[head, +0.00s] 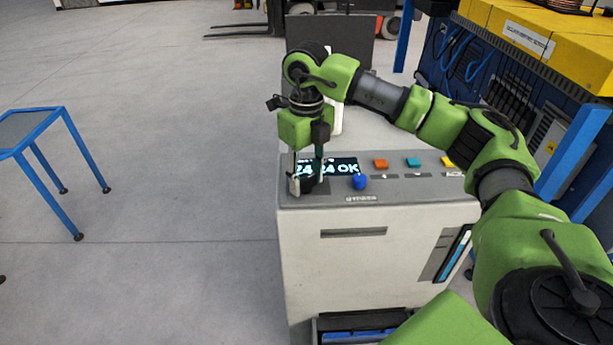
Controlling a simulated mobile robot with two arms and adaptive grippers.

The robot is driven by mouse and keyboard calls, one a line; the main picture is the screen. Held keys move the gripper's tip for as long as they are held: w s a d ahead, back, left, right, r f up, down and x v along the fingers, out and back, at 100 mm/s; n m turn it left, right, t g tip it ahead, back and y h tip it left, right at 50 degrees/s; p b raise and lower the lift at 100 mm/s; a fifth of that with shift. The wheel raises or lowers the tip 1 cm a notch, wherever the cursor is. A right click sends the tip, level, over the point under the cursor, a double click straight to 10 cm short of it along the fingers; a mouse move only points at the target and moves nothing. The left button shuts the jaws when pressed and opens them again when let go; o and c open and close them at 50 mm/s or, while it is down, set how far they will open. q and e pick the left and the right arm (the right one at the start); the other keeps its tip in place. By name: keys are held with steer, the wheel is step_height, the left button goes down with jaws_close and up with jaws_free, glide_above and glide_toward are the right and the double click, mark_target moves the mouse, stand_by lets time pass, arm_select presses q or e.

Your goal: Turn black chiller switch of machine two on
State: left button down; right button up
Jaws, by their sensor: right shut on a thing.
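The machine (380,250) is a light grey cabinet in front of me in the head view. Its grey top panel (410,186) carries a lit display (340,167) reading partly "24 OK", a blue knob (359,181) and several coloured buttons. My right gripper (306,183) points down at the panel's left end. Its fingers are shut on a black switch (308,184), which is mostly hidden between and behind them. The switch's exact position cannot be told. My left gripper is not in view.
An orange button (380,164), a teal button (413,162) and a yellow button (448,161) sit along the panel. A blue-framed table (40,130) stands at left. Blue and yellow equipment (540,45) stands at right. Open floor lies left of the machine.

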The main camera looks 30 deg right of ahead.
mark_target(306, 178)
steer(key=shift+m, duration=0.9)
steer(key=o, duration=1.1)
step_height(306, 178, up, 12)
stand_by(0.3)
